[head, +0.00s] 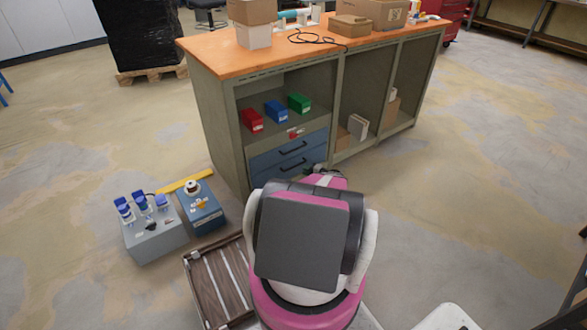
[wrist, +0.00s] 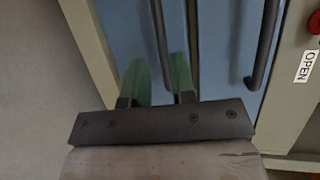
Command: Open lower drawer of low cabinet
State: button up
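The low cabinet (head: 222,125) has two blue drawers at its left end. The upper drawer (head: 265,162) and the lower drawer (head: 262,180) each have a dark bar handle, and both look shut. My arm hides part of the lower drawer in the head view. In the wrist view, turned sideways, the upper handle (wrist: 264,45) is at right and the lower handle (wrist: 159,35) is left of the dark gap between drawers. My gripper (wrist: 160,78) has green fingers, apart, one either side of the lower handle's line. Contact cannot be told.
A red button (wrist: 315,22) and an OPEN label (wrist: 306,66) are beside the upper drawer. Red (head: 251,119), blue (head: 276,111) and green (head: 299,103) bins stand on the shelf above. Grey (head: 155,238) and blue (head: 203,212) socket boxes lie on the floor at left.

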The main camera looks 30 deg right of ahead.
aim_at(294, 167)
jog(key=x, duration=0.8)
jog(key=shift+w+a, duration=0.15)
jog(key=shift+w, duration=0.1)
grip_shut()
